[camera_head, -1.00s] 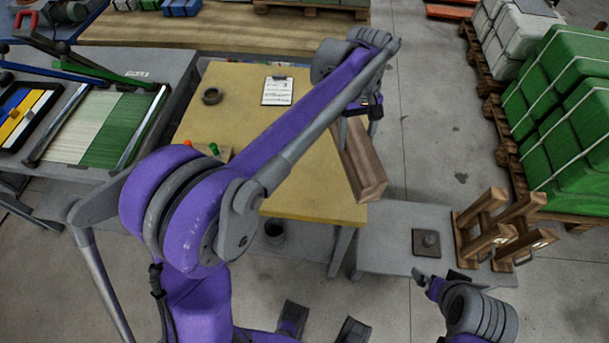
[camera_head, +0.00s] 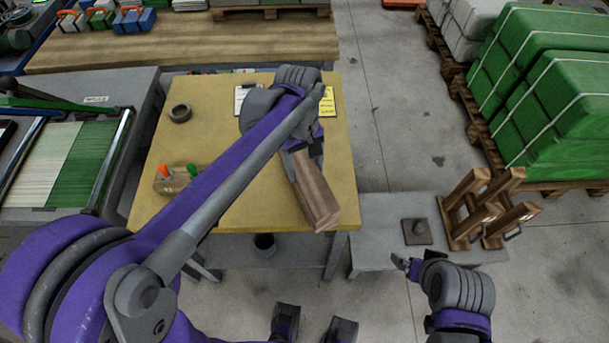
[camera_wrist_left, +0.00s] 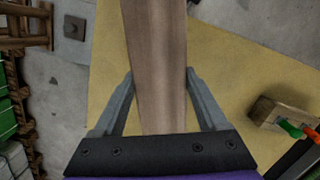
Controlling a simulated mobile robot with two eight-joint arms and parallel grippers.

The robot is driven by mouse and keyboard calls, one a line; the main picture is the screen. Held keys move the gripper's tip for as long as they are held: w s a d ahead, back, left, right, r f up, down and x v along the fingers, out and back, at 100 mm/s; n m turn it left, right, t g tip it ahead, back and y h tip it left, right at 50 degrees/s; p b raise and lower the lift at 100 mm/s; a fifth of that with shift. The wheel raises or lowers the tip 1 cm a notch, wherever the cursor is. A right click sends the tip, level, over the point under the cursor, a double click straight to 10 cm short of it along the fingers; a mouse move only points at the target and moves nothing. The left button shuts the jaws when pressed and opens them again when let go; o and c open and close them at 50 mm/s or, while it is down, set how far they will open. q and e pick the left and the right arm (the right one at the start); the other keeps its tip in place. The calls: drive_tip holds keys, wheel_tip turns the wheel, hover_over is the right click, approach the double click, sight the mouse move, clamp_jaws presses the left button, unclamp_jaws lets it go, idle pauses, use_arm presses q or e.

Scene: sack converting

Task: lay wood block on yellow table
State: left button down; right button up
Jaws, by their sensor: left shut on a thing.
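A brown wood block (camera_head: 314,193) is over the right part of the yellow table (camera_head: 225,200), its near end close to the table's front edge. My left gripper (camera_head: 302,146) is shut on the block's far part. In the left wrist view the block (camera_wrist_left: 158,60) runs between the two fingers of the left gripper (camera_wrist_left: 160,90), with the yellow table (camera_wrist_left: 235,60) below. I cannot tell whether the block touches the tabletop. My right gripper (camera_head: 408,264) is in front of the grey side table, away from the block; its jaw opening is too small to judge.
On the yellow table are a tape roll (camera_head: 180,113), a small wooden holder with orange and green pegs (camera_head: 172,183), and a yellow card (camera_head: 327,103). A grey side table (camera_head: 375,230) holds a dark weight (camera_head: 417,231) and a wooden rack (camera_head: 485,210).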

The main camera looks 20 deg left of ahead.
use_arm(q)
drive_tip(key=shift+f, duration=1.9)
drive_tip(key=shift+f, duration=0.2)
unclamp_jaws()
drive_tip(key=shift+r, duration=0.15)
